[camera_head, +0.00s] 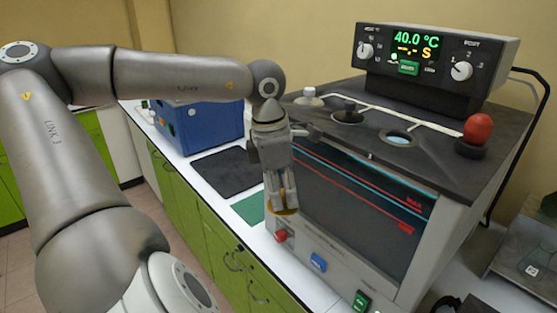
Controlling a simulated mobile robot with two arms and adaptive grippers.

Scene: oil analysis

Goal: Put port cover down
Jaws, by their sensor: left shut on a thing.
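My left gripper (283,204) points down in front of the left front edge of the bath. It is shut on the port cover (285,211), a thin yellowish-brown disc at the fingertips, mostly hidden by the fingers. The disc shows above the bench front; I cannot tell whether it touches anything. The bath's dark top (430,165) has an open round port (397,139) with pale blue inside. My right gripper is not in view.
A red knob (477,129), a dark-capped port (347,113) and a white-capped fitting (308,97) stand on the bath top. A control box (435,65) reads 40.0 °C. A black mat (226,170), a green mat (249,208) and a blue device (207,127) lie left.

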